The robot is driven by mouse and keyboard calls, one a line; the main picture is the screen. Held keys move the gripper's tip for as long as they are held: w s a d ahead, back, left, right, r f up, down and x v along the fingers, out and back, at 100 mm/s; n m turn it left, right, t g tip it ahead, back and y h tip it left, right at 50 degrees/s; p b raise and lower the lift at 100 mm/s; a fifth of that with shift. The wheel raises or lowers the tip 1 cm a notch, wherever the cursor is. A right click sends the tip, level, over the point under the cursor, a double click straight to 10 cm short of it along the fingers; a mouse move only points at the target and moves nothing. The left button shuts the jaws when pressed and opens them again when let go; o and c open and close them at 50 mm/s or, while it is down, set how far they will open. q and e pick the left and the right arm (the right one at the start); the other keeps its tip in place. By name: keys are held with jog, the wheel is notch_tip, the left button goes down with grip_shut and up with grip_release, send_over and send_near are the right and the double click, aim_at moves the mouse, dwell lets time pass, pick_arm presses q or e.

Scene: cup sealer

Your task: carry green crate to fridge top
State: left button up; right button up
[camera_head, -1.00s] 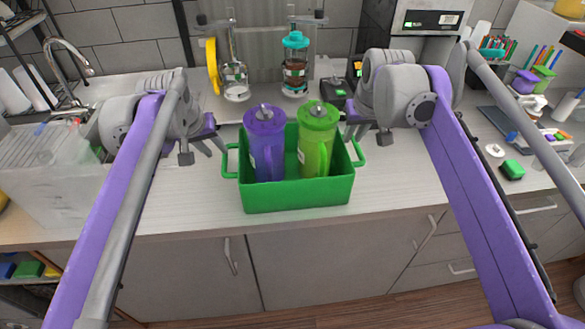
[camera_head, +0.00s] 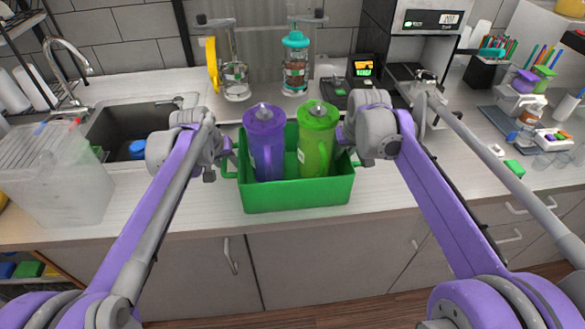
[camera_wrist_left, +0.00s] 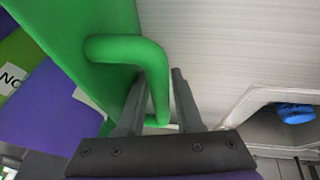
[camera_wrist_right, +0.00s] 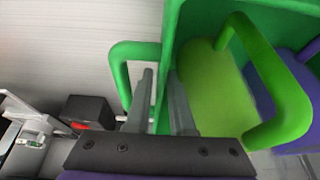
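The green crate (camera_head: 298,194) stands on the counter near its front edge. It holds a purple pitcher (camera_head: 264,135) and a green pitcher (camera_head: 316,135). My left gripper (camera_head: 220,168) is open at the crate's left handle. In the left wrist view, the green handle (camera_wrist_left: 158,75) passes between the spread fingers (camera_wrist_left: 157,90). My right gripper (camera_head: 350,160) is at the crate's right side, mostly hidden by its wrist in the head view. In the right wrist view, its fingers (camera_wrist_right: 162,90) are apart, with the handle's outer bar (camera_wrist_right: 119,75) left of them and partly behind one finger.
A sink (camera_head: 130,128) and a clear bin (camera_head: 55,175) are on the left. Glass dispensers (camera_head: 295,65) stand behind the crate. A black machine (camera_head: 420,30) is at the back right. The fridge top is not identifiable. Counter just right of the crate is clear.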

pick_arm(q)
jog(key=c, duration=0.5)
pick_arm(e)
grip_shut()
pick_arm(q)
grip_shut()
jog(key=shift+r, duration=0.1)
pick_arm(e)
jog(key=shift+r, duration=0.1)
dwell(0.4)
